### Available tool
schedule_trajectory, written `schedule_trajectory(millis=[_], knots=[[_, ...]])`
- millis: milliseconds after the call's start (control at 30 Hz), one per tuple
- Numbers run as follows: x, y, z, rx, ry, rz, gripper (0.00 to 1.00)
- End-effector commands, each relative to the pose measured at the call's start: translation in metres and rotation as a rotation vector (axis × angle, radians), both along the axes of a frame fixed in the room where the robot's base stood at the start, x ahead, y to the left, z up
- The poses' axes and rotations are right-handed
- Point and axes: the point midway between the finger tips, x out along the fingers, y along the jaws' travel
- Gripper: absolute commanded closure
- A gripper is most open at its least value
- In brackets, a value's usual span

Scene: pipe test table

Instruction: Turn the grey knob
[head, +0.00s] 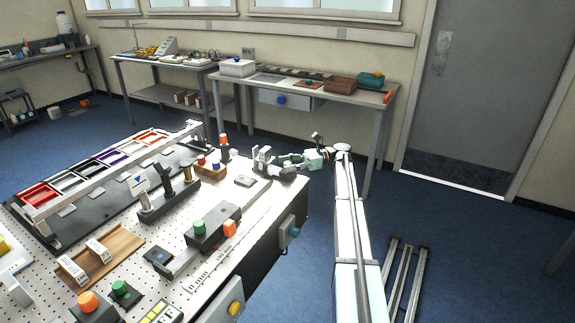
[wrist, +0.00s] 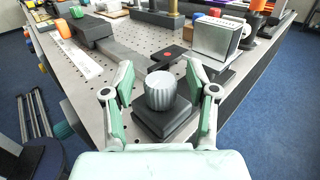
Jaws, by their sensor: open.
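The grey knob (wrist: 160,91) is a ribbed cylinder with a smooth, paler top, standing upright on a square black base (wrist: 163,122) near the table's edge. My gripper (wrist: 159,82) is open, with its pale green fingers to the left and right of the knob. A gap shows on each side, so the fingers appear apart from it. In the head view my gripper (head: 287,161) is at the table's far right corner. There the knob is small and mostly hidden by the gripper, and I cannot make it out clearly.
A silver metal block (wrist: 216,38) stands just beyond the knob to the right. A flat black plate with a red spot (wrist: 168,54) lies behind it. A black housing with green and orange knobs (head: 213,227) stands farther along the perforated table (head: 262,206).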

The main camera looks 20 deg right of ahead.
Motion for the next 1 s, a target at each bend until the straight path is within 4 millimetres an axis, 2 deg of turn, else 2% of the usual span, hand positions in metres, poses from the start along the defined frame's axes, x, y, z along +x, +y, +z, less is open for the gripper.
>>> schedule_trajectory(millis=[167, 633, 800, 1000], knots=[[0.000, 0.000, 0.012, 0.000, -0.001, -0.001, 0.42], [0.000, 0.000, 0.086, -0.001, -0.001, 0.001, 0.42], [0.000, 0.000, 0.098, 0.000, 0.000, 0.001, 0.42], [0.000, 0.000, 0.100, 0.000, 0.000, 0.001, 0.42]])
